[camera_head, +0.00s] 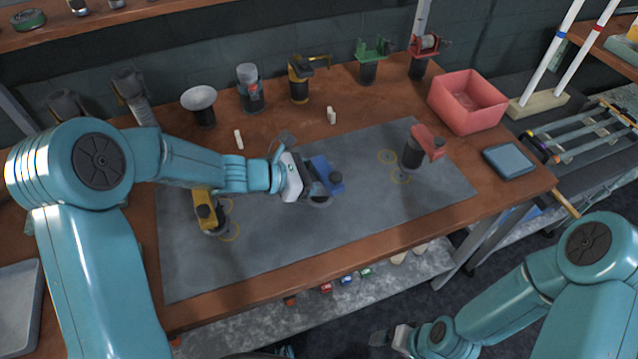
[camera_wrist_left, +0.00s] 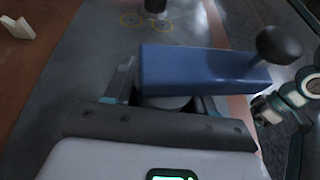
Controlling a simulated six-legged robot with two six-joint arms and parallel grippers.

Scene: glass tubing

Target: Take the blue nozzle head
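The blue nozzle head (camera_head: 328,172) is at the middle of the grey mat, a blue bar with a dark round knob at one end. In the left wrist view the blue bar (camera_wrist_left: 195,68) lies across, just beyond my fingers, with a grey round body (camera_wrist_left: 165,102) under it. My left gripper (camera_head: 308,180) is at the nozzle head; in the wrist view its fingers (camera_wrist_left: 167,92) stand apart on either side of the grey body. A small gap seems to show on the right; contact on the left is unclear. My right gripper (camera_head: 388,338) is low, off the table's front, its fingers indistinct.
A yellow-headed piece (camera_head: 207,210) stands left on the mat (camera_head: 270,250), and a red-headed piece (camera_head: 425,142) right. A red bin (camera_head: 467,102) and a blue-grey pad (camera_head: 508,161) lie right. Several fixtures line the back. The mat's front is clear.

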